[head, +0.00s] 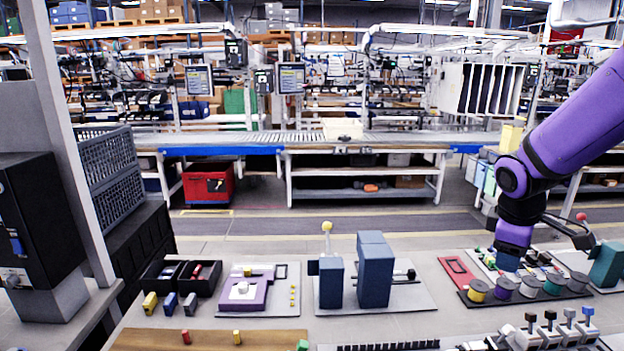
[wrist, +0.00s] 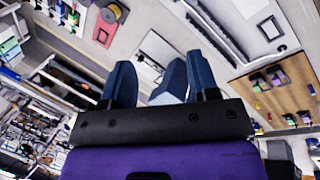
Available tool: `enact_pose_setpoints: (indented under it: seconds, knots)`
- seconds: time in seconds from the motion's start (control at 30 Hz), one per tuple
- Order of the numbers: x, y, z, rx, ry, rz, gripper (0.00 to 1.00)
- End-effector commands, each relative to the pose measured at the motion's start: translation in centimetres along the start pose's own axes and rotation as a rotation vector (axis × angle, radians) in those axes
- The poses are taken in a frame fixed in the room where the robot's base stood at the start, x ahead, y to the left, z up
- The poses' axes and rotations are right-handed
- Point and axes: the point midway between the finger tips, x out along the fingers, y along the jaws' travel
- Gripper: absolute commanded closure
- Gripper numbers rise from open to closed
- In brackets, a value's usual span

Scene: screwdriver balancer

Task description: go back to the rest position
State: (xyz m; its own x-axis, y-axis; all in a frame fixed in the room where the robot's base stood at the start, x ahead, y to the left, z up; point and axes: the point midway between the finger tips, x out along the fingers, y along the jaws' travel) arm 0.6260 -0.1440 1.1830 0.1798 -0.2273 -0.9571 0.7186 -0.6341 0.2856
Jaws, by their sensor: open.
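My gripper (head: 508,264) hangs at the right in the head view, at the end of my purple arm. Its dark blue fingers point down over the right part of the workbench, near the rack of colored spools. In the wrist view my gripper (wrist: 160,76) shows two blue fingers set wide apart, with nothing held between them. A blue-grey block (wrist: 171,82) shows in the gap, further off and apart from the fingers. In the head view the tall blue block fixture (head: 375,270) stands upright on a light plate, left of my gripper.
Spools (head: 503,288) and a red tray (head: 458,272) lie near my gripper. Switches with colored caps (head: 550,328) stand at the front right. A purple fixture (head: 243,290) and black bins (head: 200,277) stand at the left. The space above the bench's middle is largely clear.

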Motion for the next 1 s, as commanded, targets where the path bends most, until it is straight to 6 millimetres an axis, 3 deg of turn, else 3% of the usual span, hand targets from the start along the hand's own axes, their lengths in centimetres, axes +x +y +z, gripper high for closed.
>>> enact_pose_setpoints:
  seconds: [0.03, 0.2, 0.5, 0.7, 1.0]
  knots:
    - [-1.7, -0.5, 0.3, 0.049, 0.015, 0.016, 0.45]
    - [-6.2, -2.7, 1.6, 0.227, 0.061, 0.035, 0.45]
    - [-12.6, -7.6, 4.2, 0.527, 0.177, 0.025, 0.45]
    - [-15.8, -11.2, 6.2, 0.711, 0.268, -0.018, 0.45]
    - [-17.9, -14.8, 8.1, 0.871, 0.351, -0.089, 0.45]
